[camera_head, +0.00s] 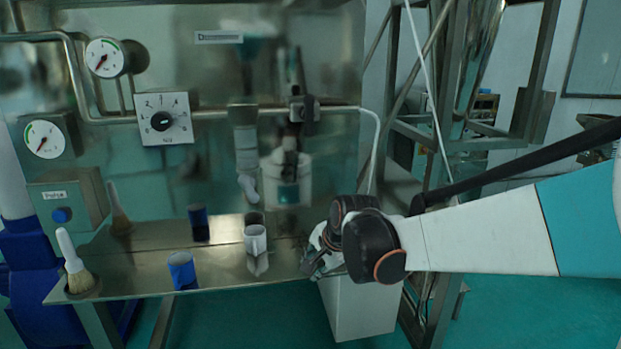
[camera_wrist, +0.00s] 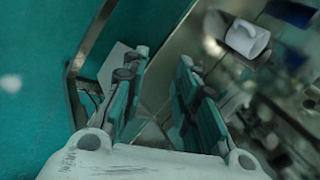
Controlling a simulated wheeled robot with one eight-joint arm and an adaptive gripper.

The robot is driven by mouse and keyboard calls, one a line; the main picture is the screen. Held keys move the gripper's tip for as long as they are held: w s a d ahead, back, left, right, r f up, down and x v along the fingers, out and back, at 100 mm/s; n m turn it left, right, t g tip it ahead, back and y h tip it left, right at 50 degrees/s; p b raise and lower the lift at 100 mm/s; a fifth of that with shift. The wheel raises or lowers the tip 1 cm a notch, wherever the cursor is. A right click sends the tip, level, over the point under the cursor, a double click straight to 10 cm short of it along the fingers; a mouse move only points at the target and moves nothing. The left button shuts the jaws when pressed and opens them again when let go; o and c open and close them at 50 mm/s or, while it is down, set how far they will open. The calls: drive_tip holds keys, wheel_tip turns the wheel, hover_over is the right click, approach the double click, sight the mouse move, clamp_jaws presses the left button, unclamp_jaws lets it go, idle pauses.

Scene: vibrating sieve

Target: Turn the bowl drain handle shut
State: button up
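I cannot clearly make out the bowl drain handle in either view. A dark valve fitting (camera_head: 304,112) sits on the horizontal pipe of the steel panel, and a pale lever-like piece (camera_head: 248,187) hangs below a steel spout to its left; I cannot tell whether either belongs to the bowl drain. My gripper (camera_head: 318,262) is at the right end of the steel shelf, low and partly hidden by my wrist. In the wrist view my gripper (camera_wrist: 162,68) has its two fingers spread apart, with nothing held between them.
A white mug (camera_head: 256,239) stands on the steel shelf (camera_head: 130,262) left of my gripper; it also shows in the wrist view (camera_wrist: 247,38). A blue cup (camera_head: 182,270) and a brush (camera_head: 75,265) stand farther left. A white box (camera_head: 360,308) is below my wrist. Metal framework (camera_head: 428,160) rises behind my arm.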

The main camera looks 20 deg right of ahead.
drive_tip(key=w+a+m+y, duration=0.3)
drive_tip(key=m+t+y+p, duration=0.1)
drive_tip(key=m+t+y, duration=0.4)
drive_tip(key=y, duration=0.5)
approach(252, 189)
drive_tip(key=shift+m+g, duration=0.3)
drive_tip(key=shift+m, duration=0.4)
drive_tip(key=b+x, duration=0.2)
drive_tip(key=x, duration=0.9)
drive_tip(key=shift+w+r, duration=0.15)
drive_tip(key=shift+w, duration=0.05)
drive_tip(key=shift+c, duration=0.4)
clamp_jaws()
